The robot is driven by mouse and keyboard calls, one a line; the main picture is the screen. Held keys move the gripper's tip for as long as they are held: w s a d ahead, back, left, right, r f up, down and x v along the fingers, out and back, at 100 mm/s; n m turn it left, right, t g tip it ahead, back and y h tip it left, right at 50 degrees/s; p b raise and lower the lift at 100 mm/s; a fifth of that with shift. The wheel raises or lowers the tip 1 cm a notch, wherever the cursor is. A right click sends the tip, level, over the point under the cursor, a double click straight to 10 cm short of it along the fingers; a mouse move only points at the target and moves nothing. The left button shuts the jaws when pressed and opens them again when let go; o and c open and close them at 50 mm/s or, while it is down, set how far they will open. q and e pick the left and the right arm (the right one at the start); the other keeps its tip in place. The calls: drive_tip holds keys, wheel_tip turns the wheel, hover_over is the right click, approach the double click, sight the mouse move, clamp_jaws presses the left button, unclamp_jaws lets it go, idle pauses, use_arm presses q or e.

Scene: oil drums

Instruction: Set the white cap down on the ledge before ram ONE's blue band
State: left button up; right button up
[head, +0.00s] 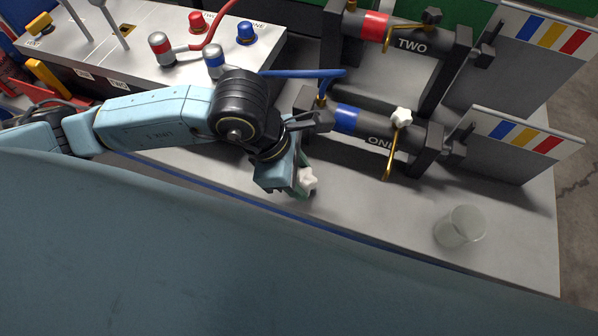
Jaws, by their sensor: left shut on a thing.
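My left gripper (301,182) is shut on the white cap (308,179), a small star-shaped knob at its fingertips. It holds the cap in front of ram ONE (378,133), below and left of the blue band (346,119). I cannot tell whether the cap touches the grey ledge (345,200) beneath. A second white star knob (401,117) sits on top of ram ONE, right of the band. My wrist and fingers hide part of the ledge and the ram's left mount. My right gripper is not in view.
A clear glass (460,228) stands on the ledge at right. Ram TWO (410,42), with a red band, lies behind. A blue hose (300,73) runs from the console (140,70) to ram ONE. Striped plates (525,140) stand at right. The ledge's front middle looks clear.

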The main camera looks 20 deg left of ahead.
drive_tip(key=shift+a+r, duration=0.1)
use_arm(q)
drive_tip(key=o, duration=1.1)
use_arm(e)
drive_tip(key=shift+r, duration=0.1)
use_arm(q)
drive_tip(key=p+v, duration=0.3)
drive_tip(key=v, duration=0.9)
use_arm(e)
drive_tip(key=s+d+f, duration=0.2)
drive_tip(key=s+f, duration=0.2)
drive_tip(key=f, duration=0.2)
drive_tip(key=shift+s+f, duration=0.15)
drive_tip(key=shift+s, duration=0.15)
